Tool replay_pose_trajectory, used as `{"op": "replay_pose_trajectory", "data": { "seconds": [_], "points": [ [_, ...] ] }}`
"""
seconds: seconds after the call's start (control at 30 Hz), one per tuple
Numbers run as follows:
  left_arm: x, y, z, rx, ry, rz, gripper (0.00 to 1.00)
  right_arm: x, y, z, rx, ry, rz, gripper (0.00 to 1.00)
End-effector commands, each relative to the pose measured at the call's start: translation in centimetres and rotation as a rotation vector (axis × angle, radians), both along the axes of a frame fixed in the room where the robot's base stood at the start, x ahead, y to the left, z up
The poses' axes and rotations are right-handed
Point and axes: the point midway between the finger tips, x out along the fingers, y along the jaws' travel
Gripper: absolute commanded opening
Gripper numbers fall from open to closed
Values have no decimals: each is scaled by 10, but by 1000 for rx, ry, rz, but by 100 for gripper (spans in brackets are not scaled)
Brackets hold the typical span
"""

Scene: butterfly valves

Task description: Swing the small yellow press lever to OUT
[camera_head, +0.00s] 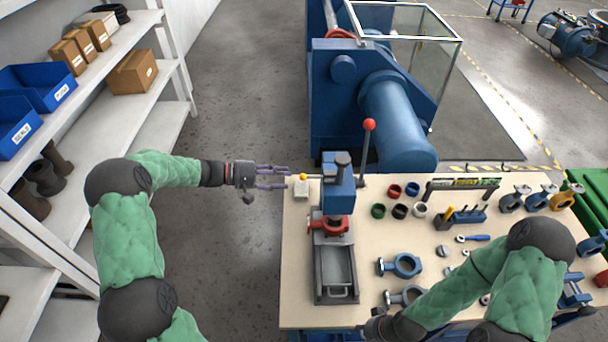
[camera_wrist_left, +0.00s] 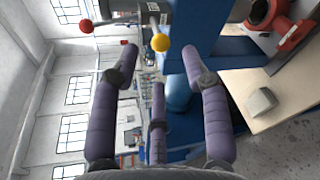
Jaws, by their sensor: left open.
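The small yellow press lever shows as a yellow ball knob (camera_head: 303,177) at the left side of the blue press (camera_head: 339,190). In the left wrist view the yellow knob (camera_wrist_left: 160,42) appears between and beyond the fingertips. My left gripper (camera_head: 286,177) points right at the table's left edge, open and empty, with the knob just ahead of its fingers and apart from them. It also shows open in the left wrist view (camera_wrist_left: 160,55). No OUT marking is readable. My right gripper (camera_head: 374,326) is at the table's front edge, too small and partly hidden to judge.
A small pale block (camera_head: 301,190) sits below the knob in the head view. The press's tall red-ball lever (camera_head: 369,125) rises behind it. Rings (camera_head: 393,190) and valve bodies (camera_head: 405,265) lie on the table (camera_head: 296,300). Shelves (camera_head: 128,88) stand left; the floor between is free.

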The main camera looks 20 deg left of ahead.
Motion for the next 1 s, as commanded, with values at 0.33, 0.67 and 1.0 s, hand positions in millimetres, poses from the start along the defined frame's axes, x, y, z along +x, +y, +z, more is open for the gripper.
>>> {"op": "replay_pose_trajectory", "data": {
  "seconds": [0.33, 0.67, 1.0],
  "points": [
    [22, -51, -12, -1, 1, -2, 46, 0, 0, 4, 0, -1, 0, 40],
    [28, -64, -16, 0, 1, 0, 46, 0, 0, 4, 0, -1, 0, 40],
    [27, -64, -16, 0, 1, 0, 0, 0, 0, 4, 0, -1, 0, 40]
  ]
}}
